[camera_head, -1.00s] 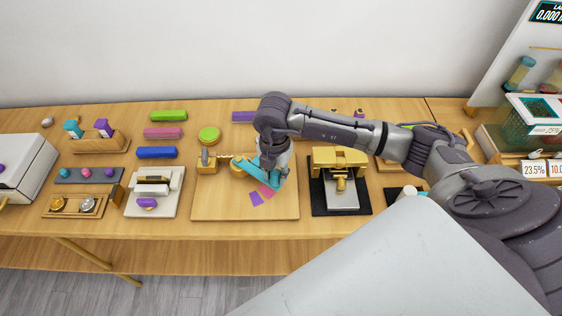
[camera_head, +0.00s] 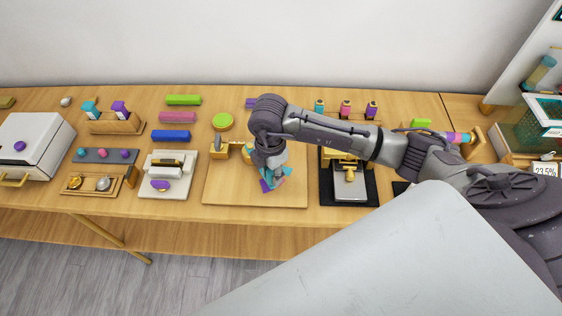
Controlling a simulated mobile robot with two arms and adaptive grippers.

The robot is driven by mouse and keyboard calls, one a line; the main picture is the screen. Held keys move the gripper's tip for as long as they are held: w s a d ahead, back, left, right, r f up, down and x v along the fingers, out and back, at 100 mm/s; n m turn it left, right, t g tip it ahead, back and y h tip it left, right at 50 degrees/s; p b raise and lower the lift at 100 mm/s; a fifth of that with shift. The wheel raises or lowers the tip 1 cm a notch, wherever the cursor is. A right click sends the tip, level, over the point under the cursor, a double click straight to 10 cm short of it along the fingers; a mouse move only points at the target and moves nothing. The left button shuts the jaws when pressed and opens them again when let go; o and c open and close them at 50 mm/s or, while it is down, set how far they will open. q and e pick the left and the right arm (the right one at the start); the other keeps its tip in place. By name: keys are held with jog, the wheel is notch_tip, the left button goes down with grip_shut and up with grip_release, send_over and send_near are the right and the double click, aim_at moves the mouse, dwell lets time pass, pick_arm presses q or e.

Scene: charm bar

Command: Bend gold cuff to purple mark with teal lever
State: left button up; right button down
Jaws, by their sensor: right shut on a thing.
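My right gripper (camera_head: 270,170) points down over the bending board (camera_head: 225,188) and is shut on the teal lever (camera_head: 284,171). Only small bits of the lever show around the gripper. The purple mark (camera_head: 265,186) lies partly uncovered just in front of the gripper, close to the lever; I cannot tell whether they line up exactly. The gold bending fixture (camera_head: 220,150) stands at the board's back left. The gold cuff cannot be clearly told apart from the gold parts beside the gripper. My left gripper is not in view.
A gold-topped press (camera_head: 350,184) on a black base stands right of the board. A white device (camera_head: 166,186) stands to its left, with coloured bars (camera_head: 171,135) behind. A green disc (camera_head: 222,122) sits behind the board. The board's front left is bare.

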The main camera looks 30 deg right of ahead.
jog(key=shift+a, duration=0.4)
jog(key=a+m, duration=0.2)
jog(key=shift+w+a+m+p, duration=0.2)
jog(key=shift+a+m+p, duration=0.15)
jog(key=shift+m+p, duration=0.05)
jog(key=a+m, duration=0.1)
jog(key=w+a+m, duration=0.1)
jog(key=shift+a+p, duration=0.3)
jog(key=shift+s+d+n+p, duration=0.2)
jog(key=shift+d+n, duration=0.2)
jog(key=shift+d, duration=0.2)
jog(key=shift+s+d+n+p, duration=0.15)
jog(key=shift+d+n, duration=0.25)
jog(key=shift+d, duration=0.15)
jog(key=c, duration=0.8)
grip_release()
